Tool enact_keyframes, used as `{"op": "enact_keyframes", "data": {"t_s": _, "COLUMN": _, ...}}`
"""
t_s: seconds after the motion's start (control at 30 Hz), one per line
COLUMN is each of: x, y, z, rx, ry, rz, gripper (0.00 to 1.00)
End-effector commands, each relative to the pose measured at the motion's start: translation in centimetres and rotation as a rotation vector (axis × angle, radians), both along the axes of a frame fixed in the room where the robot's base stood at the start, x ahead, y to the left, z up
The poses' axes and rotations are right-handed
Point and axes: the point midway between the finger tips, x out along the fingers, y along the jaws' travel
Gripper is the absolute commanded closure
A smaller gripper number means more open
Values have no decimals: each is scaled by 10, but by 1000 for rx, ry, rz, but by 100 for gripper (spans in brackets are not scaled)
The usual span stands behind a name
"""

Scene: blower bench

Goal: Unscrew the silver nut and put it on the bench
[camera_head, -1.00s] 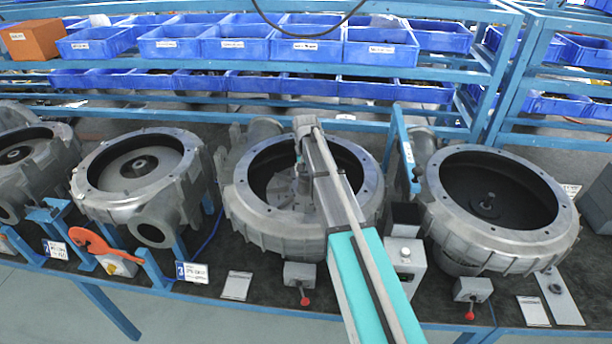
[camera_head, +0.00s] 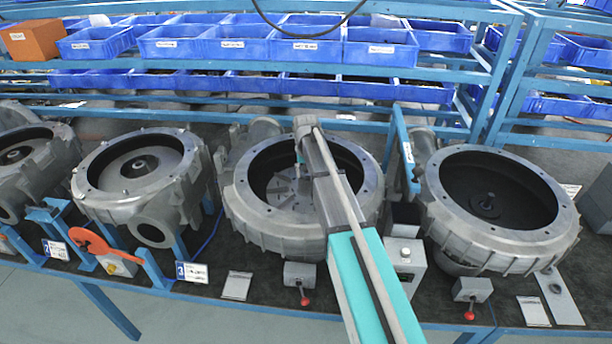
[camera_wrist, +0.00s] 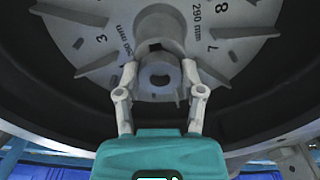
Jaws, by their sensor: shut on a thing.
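The silver nut (camera_wrist: 160,76) shows in the wrist view as a grey ring with a dark round hole. My gripper (camera_wrist: 160,72) is shut on it, with one finger on each side. Behind the nut is the grey numbered disc (camera_wrist: 105,48) inside the blower housing. In the head view my gripper (camera_head: 299,158) is over the opening of the middle blower housing (camera_head: 270,235), largely covered by my arm. The nut cannot be made out in the head view. The wrist view does not clearly show whether the nut is clear of its shaft.
Open blower housings stand on both sides, one at the left (camera_head: 90,208) and one at the right (camera_head: 470,225). The dark bench (camera_head: 340,285) has narrow bare strips along its front, with control boxes and cards. Blue bins (camera_head: 305,48) fill the rack behind.

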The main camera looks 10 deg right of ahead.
Motion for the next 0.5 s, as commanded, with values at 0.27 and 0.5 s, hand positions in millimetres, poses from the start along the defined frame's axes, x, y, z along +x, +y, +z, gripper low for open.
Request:
{"op": "enact_keyframes", "data": {"t_s": 0.27, "x": 0, "y": 0, "z": 2, "rx": 0, "ry": 1, "rz": -4, "gripper": 100}}
{"op": "enact_keyframes", "data": {"t_s": 0.5, "x": 0, "y": 0, "z": 4, "rx": 0, "ry": 0, "rz": -4, "gripper": 100}}
